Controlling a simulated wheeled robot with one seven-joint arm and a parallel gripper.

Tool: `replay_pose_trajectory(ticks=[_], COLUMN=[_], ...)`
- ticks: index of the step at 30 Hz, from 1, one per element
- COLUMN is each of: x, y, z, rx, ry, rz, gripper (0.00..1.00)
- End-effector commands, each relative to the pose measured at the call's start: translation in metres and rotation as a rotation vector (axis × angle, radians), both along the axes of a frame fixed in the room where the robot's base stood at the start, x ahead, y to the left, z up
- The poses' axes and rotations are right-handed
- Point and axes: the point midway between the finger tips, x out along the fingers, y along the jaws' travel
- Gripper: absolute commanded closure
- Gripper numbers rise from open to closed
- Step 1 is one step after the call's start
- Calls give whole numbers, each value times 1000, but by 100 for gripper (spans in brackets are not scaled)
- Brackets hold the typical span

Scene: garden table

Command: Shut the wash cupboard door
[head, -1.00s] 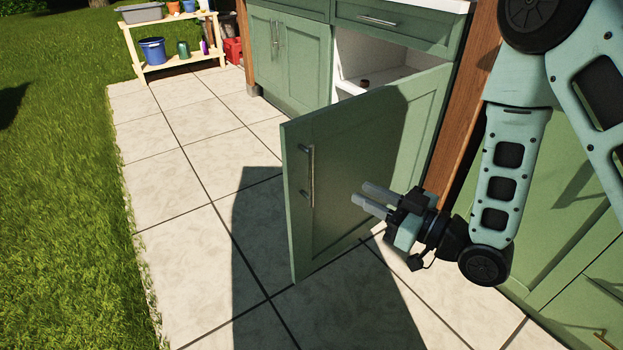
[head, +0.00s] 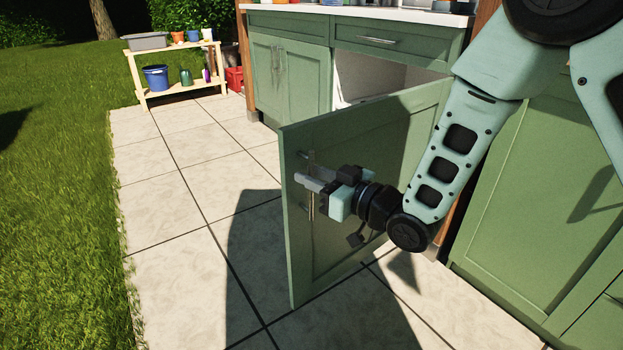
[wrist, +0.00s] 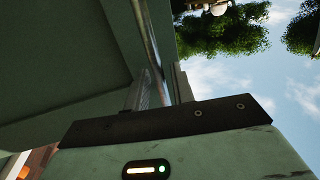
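The wash cupboard door (head: 360,150) is a green panel standing wide open in the head view, swung out over the paving. Its slim vertical metal bar handle (head: 311,212) is near the door's free edge. My gripper (head: 303,169) is at the handle, its two fingers apart and pointing left across it. In the wrist view the handle (wrist: 149,35) runs down towards the fingers (wrist: 160,92) and seems to pass between them; contact cannot be made out. The door (wrist: 60,50) fills the left of that view. The cupboard's white interior (head: 365,78) shows behind the door.
Green cabinets with a drawer (head: 385,40) and a pale worktop (head: 350,12) stand behind. A wooden shelf (head: 178,92) with pots and a blue bucket (head: 156,77) is at the back left. Stone paving (head: 180,220) left of the door is clear, with grass (head: 50,200) beyond.

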Motion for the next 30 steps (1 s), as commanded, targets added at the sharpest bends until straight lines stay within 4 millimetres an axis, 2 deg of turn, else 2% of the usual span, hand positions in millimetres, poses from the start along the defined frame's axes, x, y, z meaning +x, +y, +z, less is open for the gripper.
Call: replay_pose_trajectory(ticks=[11,14,23,26,30], x=[4,4,6,13,29], y=[5,5,10,19,43], z=[0,0,0,-1,0], rx=[-1,-1,0,-1,2], ry=[1,1,0,-1,-1], rz=[0,0,-5,-19,-58], gripper=[75,100,100,100,100])
